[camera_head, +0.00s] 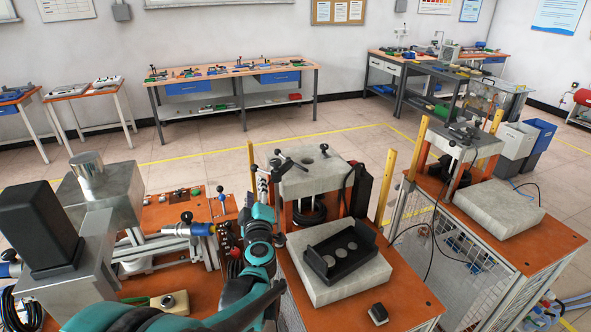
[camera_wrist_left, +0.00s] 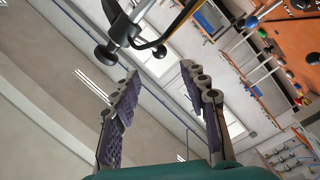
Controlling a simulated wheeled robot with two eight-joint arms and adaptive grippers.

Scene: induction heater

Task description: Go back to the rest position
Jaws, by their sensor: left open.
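My left gripper (camera_head: 261,182) points upward in the head view, beside the left side of the grey induction heater (camera_head: 312,178). Its teal arm comes in from the lower left. In the left wrist view the two dark padded fingers (camera_wrist_left: 160,74) stand apart with nothing between them, so it is open and empty. My right gripper does not show.
A black-knobbed lever (camera_wrist_left: 122,35) shows close beyond the fingers in the wrist view. A metal machine with a dark box (camera_head: 40,225) stands at the left. A second heater station (camera_head: 462,140) stands at the right. The tiled floor behind is open.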

